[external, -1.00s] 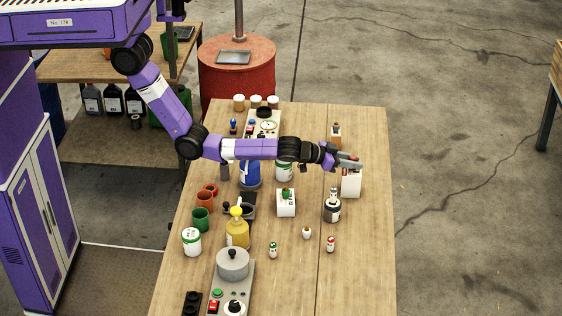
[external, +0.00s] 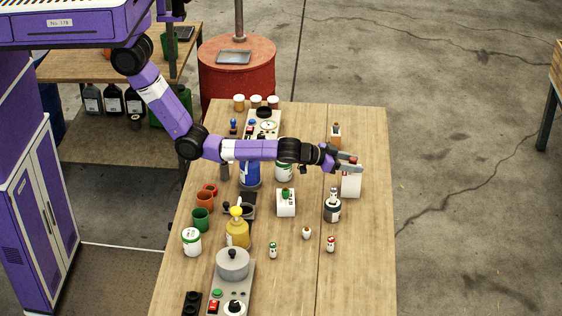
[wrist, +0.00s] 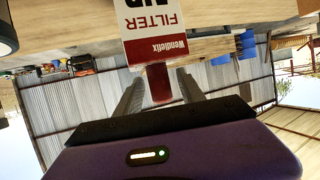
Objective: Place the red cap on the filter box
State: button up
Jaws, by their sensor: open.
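The white filter box (external: 350,183) stands upright near the right side of the table. In the wrist view the filter box (wrist: 152,35) appears upside down, with a red band and "FILTER" lettering. The red cap (wrist: 158,84) is at the box's top end and appears to rest on it; the exact contact is hard to tell. The cap also shows as a small red spot in the external view (external: 353,160). My gripper (wrist: 160,95) is open, its two fingers on either side of the cap with visible gaps. In the external view my gripper (external: 350,162) is just above the box.
A white block with a green item (external: 286,204) is to the left. The table (external: 370,250) is clear at front right.

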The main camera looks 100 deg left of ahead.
jog(key=shift+s+d+r, duration=0.1)
jog(key=shift+s+r, duration=0.1)
jog(key=shift+s, duration=0.1)
jog(key=b+v, duration=0.1)
jog(key=v, duration=1)
jog(key=shift+s, duration=0.2)
jog(key=shift+r, duration=0.1)
jog(key=s+d+r+m+t+h+p, duration=0.2)
jog(key=s+d+r+m+t+h, duration=0.55)
jog(key=s, duration=0.45)
jog(key=s+a+f+n+g+b, duration=0.1)
jog(key=s+a+f, duration=0.15)
jog(key=s, duration=0.25)
jog(key=s+a+f+g+y, duration=0.1)
jog(key=s+f, duration=0.2)
jog(key=s, duration=0.3)
jog(key=s+a+f+n+g+b, duration=0.1)
jog(key=s+a+f, duration=0.15)
jog(key=s, duration=0.25)
jog(key=s+a+n+g+y, duration=0.1)
jog(key=s+a, duration=0.2)
jog(key=s, duration=0.6)
jog(key=s+a+n+g+y+b, duration=0.1)
jog(key=s+a, duration=0.2)
jog(key=s, duration=0.7)
jog(key=shift+f, duration=0.15)
